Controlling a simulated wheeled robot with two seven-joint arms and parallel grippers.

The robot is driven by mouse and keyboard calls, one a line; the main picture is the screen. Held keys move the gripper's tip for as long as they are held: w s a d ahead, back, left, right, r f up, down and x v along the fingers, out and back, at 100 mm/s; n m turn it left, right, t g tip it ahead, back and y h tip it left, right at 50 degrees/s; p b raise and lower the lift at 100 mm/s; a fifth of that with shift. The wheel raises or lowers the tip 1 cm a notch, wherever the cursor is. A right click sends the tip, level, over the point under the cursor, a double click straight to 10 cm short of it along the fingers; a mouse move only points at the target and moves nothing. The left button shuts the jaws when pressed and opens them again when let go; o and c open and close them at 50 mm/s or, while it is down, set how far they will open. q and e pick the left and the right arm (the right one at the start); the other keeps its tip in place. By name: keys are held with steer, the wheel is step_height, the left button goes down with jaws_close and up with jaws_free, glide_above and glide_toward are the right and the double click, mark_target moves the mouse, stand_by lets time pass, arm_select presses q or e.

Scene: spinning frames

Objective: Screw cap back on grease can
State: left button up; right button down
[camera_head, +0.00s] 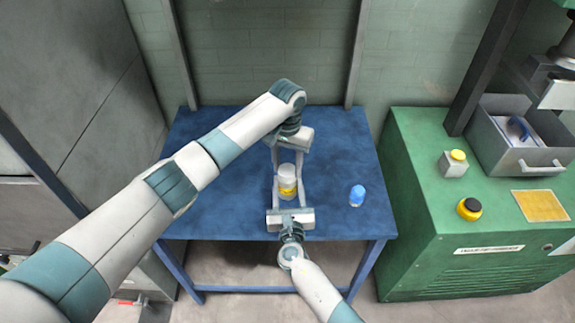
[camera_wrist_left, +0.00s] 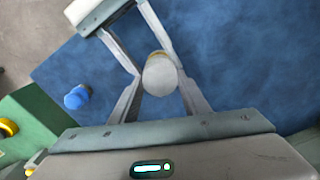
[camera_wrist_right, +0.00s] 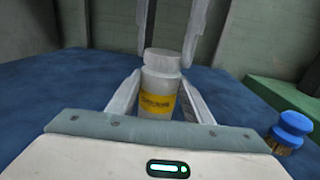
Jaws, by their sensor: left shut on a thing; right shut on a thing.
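The grease can (camera_head: 287,190) is white with a yellow label and stands upright on the blue table (camera_head: 230,205). A white cap (camera_head: 287,171) sits on its top; it shows from above in the left wrist view (camera_wrist_left: 160,75) and from the side in the right wrist view (camera_wrist_right: 162,58). My left gripper (camera_wrist_left: 160,82) comes from above, shut on the cap. My right gripper (camera_wrist_right: 160,95) comes from the front edge, shut on the can's body. I cannot tell how tightly the cap is threaded.
The table's left side is clear.

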arm_select(q)
steer(key=m, duration=1.6)
steer(key=shift+m, duration=0.4)
steer(key=m, duration=1)
steer(key=shift+m, duration=0.3)
steer(key=m, duration=1.2)
steer(key=shift+m, duration=0.3)
